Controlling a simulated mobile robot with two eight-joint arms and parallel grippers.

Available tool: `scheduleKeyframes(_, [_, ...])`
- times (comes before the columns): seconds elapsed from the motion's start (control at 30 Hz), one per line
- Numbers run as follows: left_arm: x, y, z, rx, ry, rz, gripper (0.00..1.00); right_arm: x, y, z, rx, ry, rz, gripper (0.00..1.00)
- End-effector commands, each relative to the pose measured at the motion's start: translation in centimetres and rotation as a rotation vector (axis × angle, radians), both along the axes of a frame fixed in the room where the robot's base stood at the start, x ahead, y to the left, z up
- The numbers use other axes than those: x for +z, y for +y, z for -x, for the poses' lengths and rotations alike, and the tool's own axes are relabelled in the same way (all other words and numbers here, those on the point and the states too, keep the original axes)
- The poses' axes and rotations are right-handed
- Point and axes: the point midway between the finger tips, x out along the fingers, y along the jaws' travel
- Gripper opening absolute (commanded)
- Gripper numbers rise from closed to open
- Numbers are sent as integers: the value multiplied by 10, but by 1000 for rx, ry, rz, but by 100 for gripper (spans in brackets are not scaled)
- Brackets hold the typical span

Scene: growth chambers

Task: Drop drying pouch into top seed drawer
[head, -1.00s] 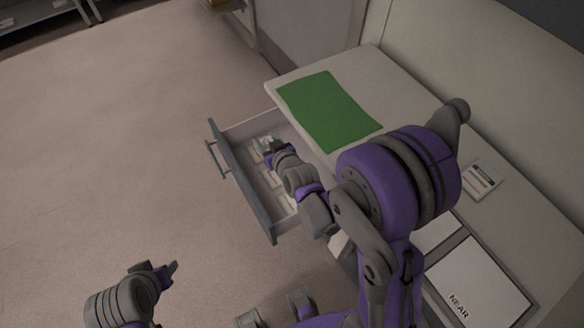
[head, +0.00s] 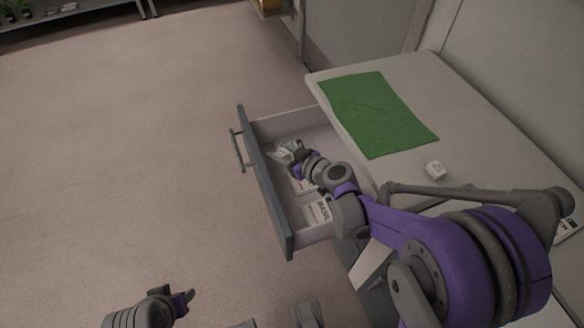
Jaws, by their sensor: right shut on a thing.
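The open top drawer (head: 268,190) sticks out to the left from under the worktop, with a grey front and a bar handle. Several pale seed packets (head: 318,212) lie in it. My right gripper (head: 290,156) is over the drawer's far half, shut on a small pale thing that looks like the drying pouch (head: 282,155). The fingers partly hide it, and how high it is above the packets is hard to tell. My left gripper (head: 180,298) is empty, low at the bottom left over the floor, its fingers apart.
My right arm covers the near part of the worktop and the drawer's right side. The floor (head: 130,170) left of the drawer is clear.

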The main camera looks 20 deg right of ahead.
Motion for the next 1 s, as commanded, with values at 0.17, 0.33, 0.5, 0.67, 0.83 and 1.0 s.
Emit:
scheduleKeyframes(0.17, [-8,0,0,0,3,0,50,-18,0,0,-1,0,0,0])
scheduleKeyframes(0.33, [-18,0,-1,0,6,0,50,-39,0,0,-1,1,0,0])
scheduleKeyframes(0.5, [-24,0,-2,0,9,0,50,-55,0,0,-1,1,0,0])
scheduleKeyframes(0.67, [-23,0,-2,0,8,0,50,-53,0,0,-1,0,0,0])
scheduleKeyframes(0.83, [-26,0,-2,0,9,0,50,-57,0,0,-1,1,0,0])
scheduleKeyframes(1.0, [-30,0,-2,0,10,0,50,-62,0,0,-1,1,0,0])
